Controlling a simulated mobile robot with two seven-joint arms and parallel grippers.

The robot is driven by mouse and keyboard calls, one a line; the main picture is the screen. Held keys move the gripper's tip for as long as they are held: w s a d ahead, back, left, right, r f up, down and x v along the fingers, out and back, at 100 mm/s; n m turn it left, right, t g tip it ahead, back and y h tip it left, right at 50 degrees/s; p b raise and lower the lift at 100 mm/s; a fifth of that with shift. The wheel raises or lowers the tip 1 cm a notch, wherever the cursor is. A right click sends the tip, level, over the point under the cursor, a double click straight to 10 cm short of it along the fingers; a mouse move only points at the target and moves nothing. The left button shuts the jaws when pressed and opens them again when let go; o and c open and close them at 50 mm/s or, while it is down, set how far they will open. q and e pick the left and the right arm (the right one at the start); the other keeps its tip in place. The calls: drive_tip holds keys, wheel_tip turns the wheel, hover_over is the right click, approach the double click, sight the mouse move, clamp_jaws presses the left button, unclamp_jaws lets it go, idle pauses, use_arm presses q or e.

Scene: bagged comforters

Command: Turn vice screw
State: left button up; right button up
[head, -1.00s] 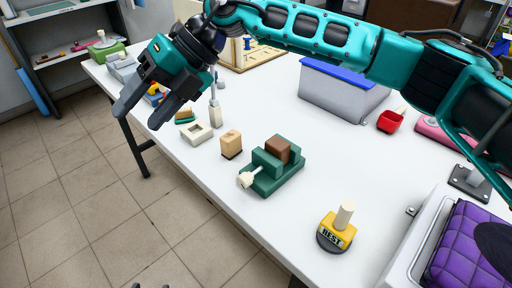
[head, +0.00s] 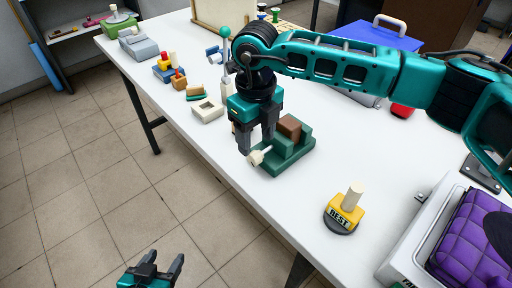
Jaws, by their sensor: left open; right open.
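The green vice (head: 295,157) stands on the white table with a brown block (head: 290,127) between its jaws. Its cream screw handle (head: 259,157) sticks out at the front left, toward the table's near edge. My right gripper (head: 257,143) points down just above and behind the screw handle, beside the vice. Its fingers are open, and I cannot tell whether they touch the handle. My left gripper (head: 160,264) is open and empty at the bottom of the view, over the floor and away from the table.
A yellow "BEST" stamp (head: 345,211) stands right of the vice. A cream square holder (head: 207,111) and small wooden pieces lie to its left. A grey bin with a blue lid (head: 378,35) is behind. A purple bagged comforter (head: 470,245) is at right.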

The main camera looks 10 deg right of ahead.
sight(253, 152)
drive_tip(key=shift+f, duration=2.25)
drive_tip(key=c, duration=1.1)
drive_tip(key=shift+o, duration=0.2)
drive_tip(key=shift+w+a, duration=0.1)
drive_tip(key=shift+w+a+f+g+h+b, duration=0.1)
drive_tip(key=shift+g+h+b, duration=0.35)
drive_tip(key=shift+g+b, duration=0.2)
drive_tip(key=shift+w+a+f+g+h+b, duration=0.1)
drive_tip(key=shift+g+h+b, duration=0.35)
drive_tip(key=shift+g+b, duration=0.15)
drive_tip(key=shift+w+a+g+h+b, duration=0.15)
drive_tip(key=shift+g+h+b, duration=0.55)
drive_tip(key=shift+g+b, duration=0.35)
drive_tip(key=shift+r, duration=0.1)
drive_tip(key=shift+w+g+h+b, duration=0.1)
drive_tip(key=shift+g+h+b, duration=0.25)
drive_tip(key=shift+g+h, duration=0.15)
